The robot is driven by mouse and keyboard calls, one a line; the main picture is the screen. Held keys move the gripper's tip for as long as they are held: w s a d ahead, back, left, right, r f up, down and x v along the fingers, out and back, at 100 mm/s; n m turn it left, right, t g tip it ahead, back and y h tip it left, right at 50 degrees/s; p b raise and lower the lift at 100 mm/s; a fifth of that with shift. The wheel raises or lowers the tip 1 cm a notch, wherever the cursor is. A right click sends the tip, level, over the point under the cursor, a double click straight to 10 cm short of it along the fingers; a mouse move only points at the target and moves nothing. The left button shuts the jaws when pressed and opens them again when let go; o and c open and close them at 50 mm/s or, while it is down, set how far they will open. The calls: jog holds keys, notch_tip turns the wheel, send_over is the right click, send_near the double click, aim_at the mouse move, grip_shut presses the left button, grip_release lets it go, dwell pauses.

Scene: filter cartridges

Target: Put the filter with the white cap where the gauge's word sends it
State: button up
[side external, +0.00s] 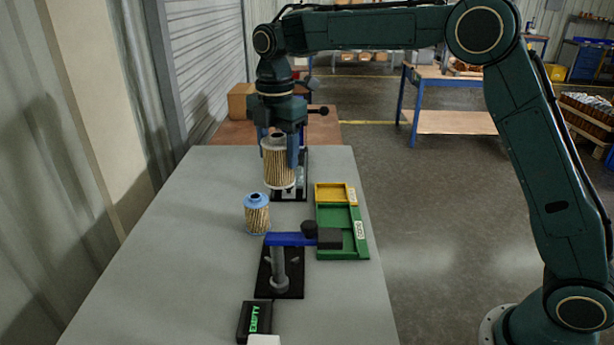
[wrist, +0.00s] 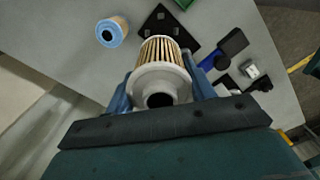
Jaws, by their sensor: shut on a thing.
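My gripper (side external: 280,150) points down and is shut on the white-capped filter (side external: 278,165), a pleated tan cartridge held upright. The filter also shows between the fingers in the wrist view (wrist: 162,75), its white cap and dark central hole facing the camera. It appears to be above the table, in front of a black stand (side external: 290,190) that it partly hides. The gauge (side external: 258,318) is a small black box at the near edge with green lettering that looks like "EMPTY", though it is hard to read. A yellow tray (side external: 331,186) and a larger green tray (side external: 328,217) lie to the right, with small labels.
A blue-capped filter (side external: 257,214) stands on the grey table (side external: 180,240), left of the trays. It also shows in the wrist view (wrist: 112,32). A black-based fixture with a blue lever (side external: 285,239) stands nearer, its dark end over the green tray's edge. The table's left is clear.

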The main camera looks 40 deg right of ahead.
jog(key=w+d+f+n, duration=0.1)
jog(key=w+d+f, duration=0.1)
jog(key=d+f, duration=0.3)
jog(key=w+d+f+n, duration=0.1)
jog(key=w+d+f, duration=0.2)
jog(key=d, duration=0.9)
jog(key=w+d+f+n, duration=0.2)
jog(key=d+f, duration=0.5)
jog(key=d, duration=0.2)
jog(key=shift+w, duration=0.4)
jog(key=shift+f, duration=0.1)
jog(key=shift+f, duration=1.65)
jog(key=shift+f, duration=0.55)
jog(key=o, duration=1.6)
